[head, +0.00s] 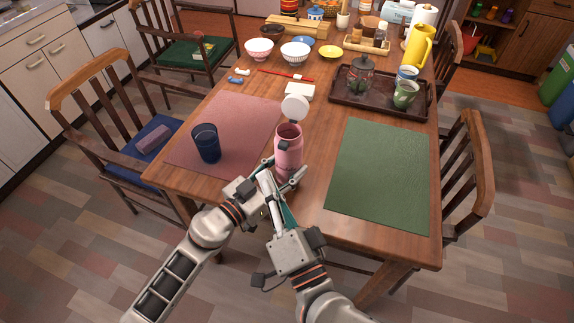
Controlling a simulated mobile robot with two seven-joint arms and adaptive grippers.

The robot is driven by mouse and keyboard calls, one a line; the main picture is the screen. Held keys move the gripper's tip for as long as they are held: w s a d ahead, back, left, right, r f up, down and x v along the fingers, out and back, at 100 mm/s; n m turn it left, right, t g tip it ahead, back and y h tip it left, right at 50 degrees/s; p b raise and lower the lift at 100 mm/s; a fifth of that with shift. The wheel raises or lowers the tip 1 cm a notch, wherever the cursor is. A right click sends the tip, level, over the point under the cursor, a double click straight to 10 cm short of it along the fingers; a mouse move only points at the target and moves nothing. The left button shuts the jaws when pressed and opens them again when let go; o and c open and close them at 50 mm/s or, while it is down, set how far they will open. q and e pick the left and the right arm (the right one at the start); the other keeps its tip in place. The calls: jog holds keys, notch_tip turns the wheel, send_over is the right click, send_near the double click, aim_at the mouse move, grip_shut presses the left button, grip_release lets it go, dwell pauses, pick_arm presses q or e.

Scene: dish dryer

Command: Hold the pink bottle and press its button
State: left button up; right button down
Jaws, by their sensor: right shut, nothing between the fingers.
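The pink bottle (288,153) stands upright near the front edge of the table, between the two placemats. Its round white lid (295,108) stands open above the mouth. A small dark part shows on the front of its upper body. My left gripper (281,171) has its fingers on either side of the bottle's lower body and appears shut on it. My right gripper (266,178) is shut and empty, just in front of the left gripper and below the bottle's upper part. The arms hide part of the bottle's base.
A dark blue cup (206,143) stands on the red placemat (245,113) at left. The green placemat (380,170) at right is bare. A brown tray (345,98) with a glass jar and cups lies behind it. Bowls and a yellow pitcher (419,46) stand farther back.

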dwell(0.4)
pick_arm(q)
jog(key=o, duration=1.6)
jog(key=shift+a, duration=0.1)
